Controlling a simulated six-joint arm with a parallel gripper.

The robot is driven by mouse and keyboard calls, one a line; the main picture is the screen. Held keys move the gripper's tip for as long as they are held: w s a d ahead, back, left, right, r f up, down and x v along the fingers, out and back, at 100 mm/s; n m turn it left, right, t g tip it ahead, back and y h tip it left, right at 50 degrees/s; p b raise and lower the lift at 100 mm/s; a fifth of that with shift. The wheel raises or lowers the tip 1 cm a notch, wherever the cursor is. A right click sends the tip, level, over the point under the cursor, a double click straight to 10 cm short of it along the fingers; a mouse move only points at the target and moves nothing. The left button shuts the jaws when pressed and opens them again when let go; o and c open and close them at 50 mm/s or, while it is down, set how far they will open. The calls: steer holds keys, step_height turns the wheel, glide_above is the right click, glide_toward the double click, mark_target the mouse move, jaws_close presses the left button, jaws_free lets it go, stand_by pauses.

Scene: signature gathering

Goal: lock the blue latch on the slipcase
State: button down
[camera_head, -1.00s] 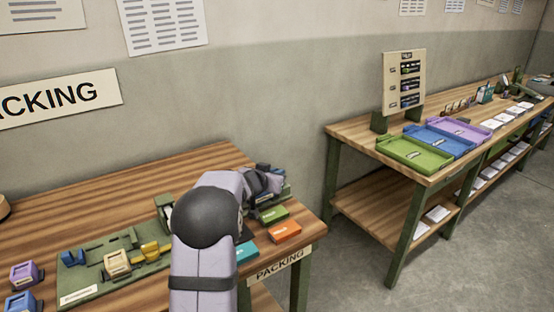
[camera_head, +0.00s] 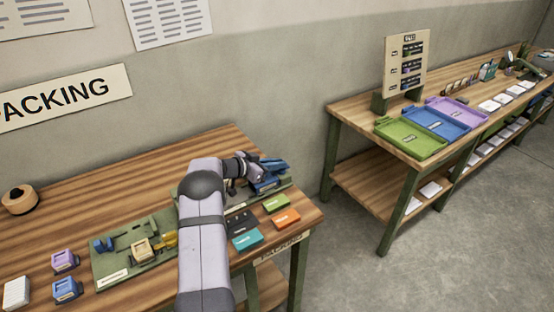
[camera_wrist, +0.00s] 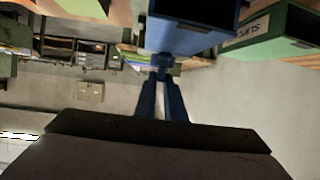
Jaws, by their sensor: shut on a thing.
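The blue slipcase (camera_wrist: 190,14) fills the top middle of the wrist view, and its far side is cut off by the frame. A small blue latch (camera_wrist: 165,62) sticks out from its near end. My gripper (camera_wrist: 162,76) is shut on this latch; the exact contact is hard to make out because fingers and latch are both dark blue. In the head view my gripper (camera_head: 258,168) is at the far right of the packing table, beside blue parts. Whether the latch is locked cannot be told.
A green holder (camera_wrist: 281,36) with lettering is beside the slipcase. Green (camera_head: 276,204), orange (camera_head: 286,218) and teal (camera_head: 246,240) boxes lie near the table's front edge. A green fixture board (camera_head: 110,272) is at left. Another table with trays (camera_head: 412,140) stands to the right.

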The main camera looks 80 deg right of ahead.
steer(key=shift+r+m+g+y, duration=0.1)
steer(key=shift+m+g+y, duration=0.4)
steer(key=shift+m, duration=0.1)
steer(key=c, duration=1.8)
jaws_free()
steer(key=shift+c, duration=0.2)
steer(key=shift+w+b, duration=0.1)
steer(key=shift+b, duration=0.2)
steer(key=shift+w+a+r, duration=0.1)
steer(key=shift+w+a, duration=0.2)
steer(key=shift+w, duration=0.1)
steer(key=shift+b+v, duration=1.1)
steer(key=shift+v, duration=1.95)
steer(key=shift+s+r, duration=0.1)
